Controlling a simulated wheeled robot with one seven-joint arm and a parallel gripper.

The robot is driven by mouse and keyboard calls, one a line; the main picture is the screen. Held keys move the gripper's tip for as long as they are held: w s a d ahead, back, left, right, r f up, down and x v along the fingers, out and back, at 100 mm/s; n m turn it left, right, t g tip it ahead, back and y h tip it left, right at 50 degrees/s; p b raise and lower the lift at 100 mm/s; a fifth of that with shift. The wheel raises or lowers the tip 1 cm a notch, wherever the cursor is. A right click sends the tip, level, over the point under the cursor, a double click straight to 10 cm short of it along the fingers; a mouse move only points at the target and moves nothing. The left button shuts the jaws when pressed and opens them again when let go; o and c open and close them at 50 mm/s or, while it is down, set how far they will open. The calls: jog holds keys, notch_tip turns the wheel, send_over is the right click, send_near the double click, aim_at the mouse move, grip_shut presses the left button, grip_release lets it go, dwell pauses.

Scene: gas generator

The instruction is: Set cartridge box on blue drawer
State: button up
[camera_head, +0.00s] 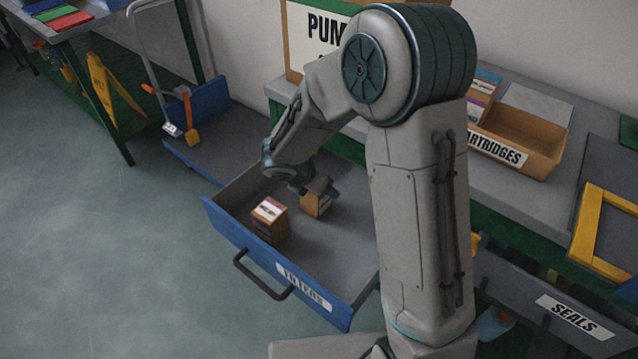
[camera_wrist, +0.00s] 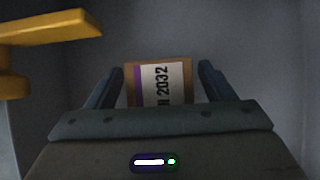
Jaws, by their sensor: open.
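The blue drawer (camera_head: 237,240) is pulled out, with a grey floor and a white label on its front. One cartridge box (camera_head: 316,204), brown with a pale label, sits inside it, partly hidden by my gripper (camera_head: 320,188). In the wrist view this box (camera_wrist: 159,85) shows a white label with a purple stripe, between the two blue fingers of my gripper (camera_wrist: 160,78). The fingers are open, with a gap visible on each side of the box. Another cartridge box (camera_head: 269,221) stands in the drawer near its front, apart from my gripper.
A cartridges bin (camera_head: 520,140) sits on the grey bench at right. A seals drawer (camera_head: 560,310) is below it. A blue cart (camera_head: 207,135) stands left of the drawer. A yellow part (camera_wrist: 50,28) fills the wrist view's upper left. Open floor lies at left.

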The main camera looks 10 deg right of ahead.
jog(key=p+v, duration=0.3)
jog(key=v, duration=0.9)
jog(key=s+d+r+m+g+y, duration=0.1)
jog(key=s+d+m, duration=0.3)
jog(key=m, duration=0.5)
jog(key=s+d+r+m+g+y, duration=0.1)
jog(key=s+d+r+m+y, duration=0.1)
jog(key=s+d+r+m, duration=0.2)
jog(key=s+d+r+m+y, duration=0.1)
jog(key=s+d+r+m, duration=0.1)
jog(key=s+d+m, duration=0.3)
jog(key=shift+s+d+m+g+y, duration=0.35)
jog(key=shift+s+m, duration=1.65)
jog(key=shift+m, duration=2.6)
jog(key=shift+d+r, duration=0.1)
jog(key=shift+r, duration=0.05)
